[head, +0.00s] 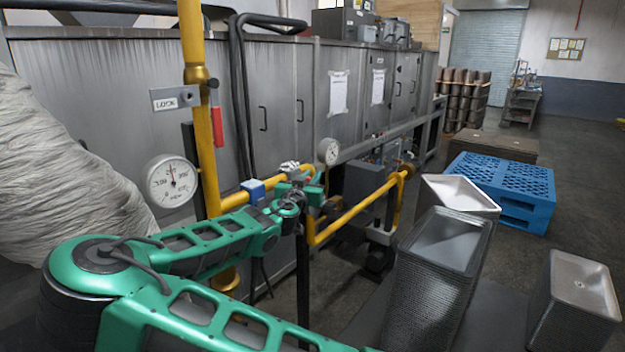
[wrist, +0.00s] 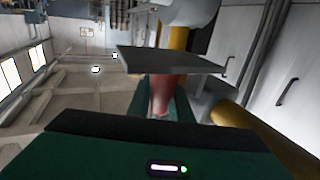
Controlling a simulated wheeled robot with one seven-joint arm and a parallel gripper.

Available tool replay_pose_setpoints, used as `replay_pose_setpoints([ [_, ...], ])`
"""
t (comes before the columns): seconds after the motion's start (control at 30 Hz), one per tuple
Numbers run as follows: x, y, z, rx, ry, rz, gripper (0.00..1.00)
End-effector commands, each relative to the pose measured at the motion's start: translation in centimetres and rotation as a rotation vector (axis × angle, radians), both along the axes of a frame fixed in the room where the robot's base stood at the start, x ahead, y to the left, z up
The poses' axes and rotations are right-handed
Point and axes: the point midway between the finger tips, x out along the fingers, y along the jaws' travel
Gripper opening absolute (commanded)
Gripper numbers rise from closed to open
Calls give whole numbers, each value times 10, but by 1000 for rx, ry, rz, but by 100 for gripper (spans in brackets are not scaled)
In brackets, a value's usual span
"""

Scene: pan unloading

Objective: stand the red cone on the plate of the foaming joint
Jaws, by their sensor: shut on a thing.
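My gripper (head: 292,196) is at the end of my green arm, by the yellow pipework in the head view. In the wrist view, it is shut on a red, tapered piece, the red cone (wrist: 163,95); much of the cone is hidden. A flat grey plate (wrist: 172,60) lies right across the far end of the cone in the wrist view. Whether they touch, I cannot tell. The wrist view looks upside down, with ceiling lamps low in it. I cannot make out the cone or this plate clearly in the head view.
Yellow pipes (head: 352,222) with a large gauge (head: 172,182) and a smaller gauge (head: 329,151) surround my gripper. Steel cabinets (head: 275,95) stand behind. Stacked trays (head: 440,245) and a blue pallet (head: 505,178) are at right. Open floor lies beyond.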

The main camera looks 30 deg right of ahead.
Motion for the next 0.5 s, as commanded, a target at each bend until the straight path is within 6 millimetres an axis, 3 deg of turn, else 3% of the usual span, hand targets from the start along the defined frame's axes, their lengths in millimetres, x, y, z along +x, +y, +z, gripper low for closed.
replay_pose_setpoints([
  [0.17,0,0,-1,1,1,-1,0],
  [0.2,0,0,-1,1,1,-1,23],
  [0.23,0,0,-1,1,1,-1,27],
  [0.5,-1,1,0,1,1,0,27],
])
